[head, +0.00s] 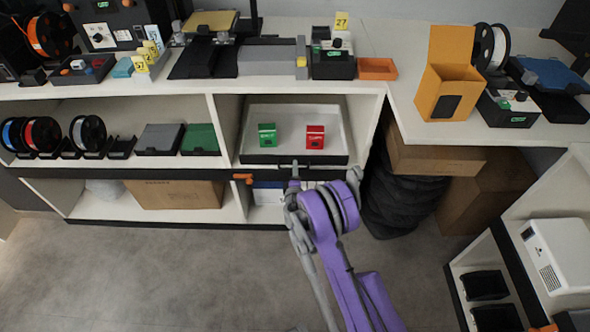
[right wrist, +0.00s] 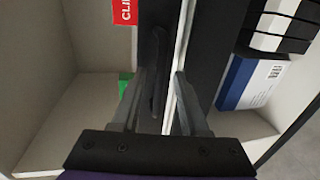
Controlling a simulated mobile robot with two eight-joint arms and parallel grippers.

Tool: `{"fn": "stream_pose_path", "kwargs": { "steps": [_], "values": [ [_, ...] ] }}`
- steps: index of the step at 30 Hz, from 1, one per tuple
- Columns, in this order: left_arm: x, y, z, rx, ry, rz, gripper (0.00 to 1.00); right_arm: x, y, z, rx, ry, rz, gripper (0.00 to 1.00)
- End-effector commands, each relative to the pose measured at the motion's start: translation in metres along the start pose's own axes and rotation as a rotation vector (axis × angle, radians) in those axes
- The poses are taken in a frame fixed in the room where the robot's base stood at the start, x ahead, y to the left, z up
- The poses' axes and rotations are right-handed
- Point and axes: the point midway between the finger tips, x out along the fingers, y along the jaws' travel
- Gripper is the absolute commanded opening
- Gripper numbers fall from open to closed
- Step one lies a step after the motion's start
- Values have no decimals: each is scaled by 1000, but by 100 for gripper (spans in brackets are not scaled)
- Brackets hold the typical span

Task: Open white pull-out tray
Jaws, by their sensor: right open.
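The white pull-out tray (head: 290,116) sits in the upper middle shelf bay, with a dark front. My right gripper (head: 295,172) is at the middle of the tray's front edge. In the right wrist view my right gripper (right wrist: 160,78) is open, with a dark handle-like bar (right wrist: 158,88) between its fingers. I cannot tell whether the fingers touch it. Parts of the red box (right wrist: 123,11) and green box (right wrist: 124,86) show there. My left gripper is not in view.
An orange piece (head: 242,178) sticks out at the shelf front left of my gripper. A cardboard box (head: 178,194) lies in the lower bay. The grey floor (head: 190,275) in front is clear.

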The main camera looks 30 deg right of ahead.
Motion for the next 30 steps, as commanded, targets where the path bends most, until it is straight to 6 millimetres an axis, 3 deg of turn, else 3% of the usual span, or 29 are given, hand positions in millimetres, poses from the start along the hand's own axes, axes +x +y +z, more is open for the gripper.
{"fn": "stream_pose_path", "kwargs": {
  "steps": [4,13,18,21,30],
  "values": [
    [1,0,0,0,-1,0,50,11,0,0,0,-1,0,44],
    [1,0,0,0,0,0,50,13,0,0,0,0,0,44],
    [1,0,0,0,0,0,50,12,0,0,0,0,0,14],
    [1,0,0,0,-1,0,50,12,0,0,0,0,0,0],
    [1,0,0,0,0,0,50,12,0,0,0,0,0,0]
  ]
}}
